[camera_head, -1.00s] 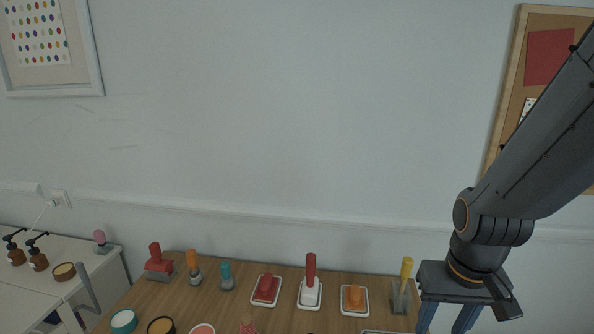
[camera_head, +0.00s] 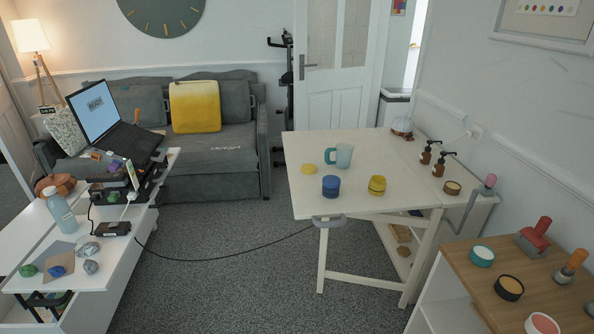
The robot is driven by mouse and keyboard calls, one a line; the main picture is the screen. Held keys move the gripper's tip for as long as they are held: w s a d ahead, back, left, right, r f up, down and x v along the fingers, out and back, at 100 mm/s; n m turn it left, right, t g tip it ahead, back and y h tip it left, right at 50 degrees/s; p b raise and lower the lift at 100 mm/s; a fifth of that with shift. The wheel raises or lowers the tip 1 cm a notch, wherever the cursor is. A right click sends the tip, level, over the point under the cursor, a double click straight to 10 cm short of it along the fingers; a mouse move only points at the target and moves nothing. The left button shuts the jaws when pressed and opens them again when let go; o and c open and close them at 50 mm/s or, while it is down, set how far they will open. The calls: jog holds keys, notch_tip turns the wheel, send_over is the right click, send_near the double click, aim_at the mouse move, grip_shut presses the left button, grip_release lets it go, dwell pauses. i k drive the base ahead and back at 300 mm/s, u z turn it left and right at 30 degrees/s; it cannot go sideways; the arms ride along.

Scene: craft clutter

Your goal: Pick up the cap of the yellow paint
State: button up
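A small yellow paint jar (camera_head: 377,186) stands upright near the front right of the white table (camera_head: 300,205). A flat round yellow piece (camera_head: 309,169) lies on the same table, left of a light teal mug. It may be a cap or a lump of something; it is too small to tell. Whether the yellow jar is covered by a cap is also too small to tell. My gripper is not in this view.
A blue jar (camera_head: 331,186) stands left of the yellow jar, the teal mug (camera_head: 344,156) behind them. Brown pump bottles (camera_head: 438,165) stand at right. A wooden-topped craft table (camera_head: 540,285) is at lower right. A cable crosses the grey floor (camera_head: 230,255) between desk and table.

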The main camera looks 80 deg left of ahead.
aim_at(306, 168)
jog(key=u, duration=3.8)
jog(key=k, duration=0.85)
jog(key=z, duration=0.8)
jog(key=i, duration=1)
jog(key=z, duration=0.45)
